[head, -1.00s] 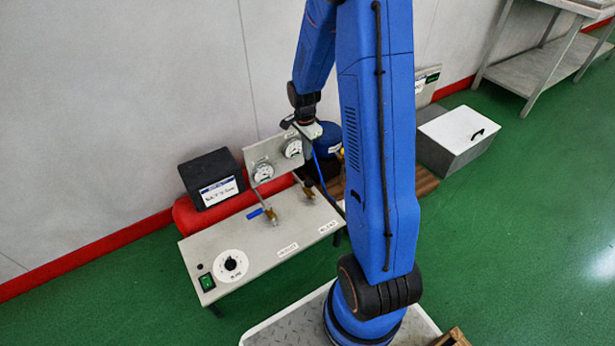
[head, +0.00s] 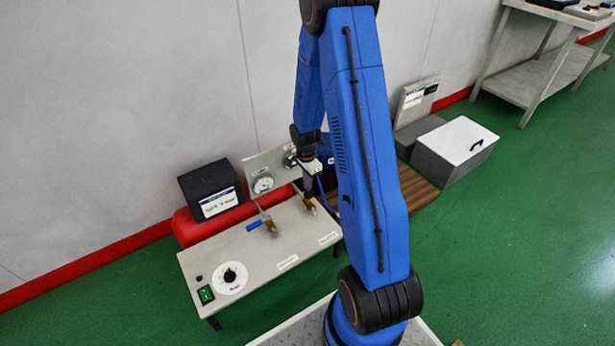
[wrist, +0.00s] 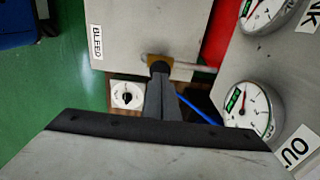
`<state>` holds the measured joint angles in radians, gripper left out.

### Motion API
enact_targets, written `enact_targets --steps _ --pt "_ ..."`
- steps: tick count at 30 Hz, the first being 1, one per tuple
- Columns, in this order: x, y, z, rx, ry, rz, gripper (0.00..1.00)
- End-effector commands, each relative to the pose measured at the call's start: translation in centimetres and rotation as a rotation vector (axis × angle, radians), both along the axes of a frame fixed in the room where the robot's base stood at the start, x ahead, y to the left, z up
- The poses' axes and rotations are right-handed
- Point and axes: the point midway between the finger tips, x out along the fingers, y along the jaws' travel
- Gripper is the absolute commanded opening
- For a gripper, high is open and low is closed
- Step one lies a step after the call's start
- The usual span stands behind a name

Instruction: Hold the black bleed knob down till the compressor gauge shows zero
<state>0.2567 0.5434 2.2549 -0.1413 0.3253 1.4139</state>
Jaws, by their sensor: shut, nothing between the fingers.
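The black bleed knob (wrist: 159,67) sits on a brass fitting at the bench edge, near the BLEED label (wrist: 97,45). My gripper (wrist: 160,74) is shut and empty, pointing down with its tips at the knob. They look touching or nearly so; I cannot tell whether the knob is pressed. The head view shows my gripper (head: 309,192) right above the brass bleed valve (head: 310,206). The tank gauge (wrist: 268,10) is cut off by the wrist view's top edge, its red needle partly visible. The outlet gauge (wrist: 248,110) shows whole, its red needle pointing up.
A valve with a blue lever (head: 262,226) stands left of the bleed valve on the grey bench (head: 235,245). A dial (head: 230,278) and green switch (head: 206,294) are at its near left. A black box (head: 209,190) sits behind. A white-lidded box (head: 458,140) stands right.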

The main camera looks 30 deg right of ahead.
Motion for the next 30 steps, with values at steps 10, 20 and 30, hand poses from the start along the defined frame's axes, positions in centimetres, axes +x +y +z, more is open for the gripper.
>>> enact_targets --steps 10,20,30 --pt "0.0 -0.1 -2.7 0.0 0.0 0.001 0.0" --pt "0.0 -0.1 -2.8 0.0 -0.001 0.001 0.0" --pt "0.0 -0.1 -4.6 0.0 0.0 0.002 0.0"
